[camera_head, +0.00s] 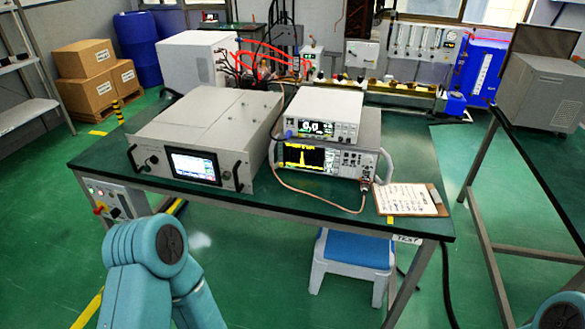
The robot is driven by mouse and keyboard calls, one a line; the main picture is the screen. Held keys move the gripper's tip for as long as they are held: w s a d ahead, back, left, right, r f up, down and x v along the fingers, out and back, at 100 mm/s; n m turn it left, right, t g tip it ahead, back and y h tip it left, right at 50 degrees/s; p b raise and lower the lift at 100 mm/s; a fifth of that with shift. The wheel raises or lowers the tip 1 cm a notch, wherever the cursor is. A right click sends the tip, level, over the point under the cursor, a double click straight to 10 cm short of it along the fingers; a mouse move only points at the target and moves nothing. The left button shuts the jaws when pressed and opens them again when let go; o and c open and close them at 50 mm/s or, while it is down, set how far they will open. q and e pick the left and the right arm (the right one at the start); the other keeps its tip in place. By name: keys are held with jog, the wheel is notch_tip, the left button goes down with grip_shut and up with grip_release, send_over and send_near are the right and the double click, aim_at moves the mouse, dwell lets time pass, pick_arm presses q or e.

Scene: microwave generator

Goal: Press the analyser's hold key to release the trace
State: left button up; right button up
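The analyser (347,161) sits on the green-topped bench, with a grey case, side handles and keys right of its screen. Its screen (304,158) shows a yellow trace with one tall peak on black. The keys (360,160) are too small to read, so I cannot tell which is the hold key. A teal arm of mine stands at the lower left, in front of the bench, and a small teal part shows at the lower right corner. Neither gripper is visible, and nothing of mine touches the analyser.
A white meter (325,113) sits on the analyser. A larger grey unit (205,125) with a screen stands to its left. A copper-coloured cable (318,197) loops in front of the analyser. A clipboard (408,199) lies to its right. A blue-topped stool (355,250) stands under the bench's front edge.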

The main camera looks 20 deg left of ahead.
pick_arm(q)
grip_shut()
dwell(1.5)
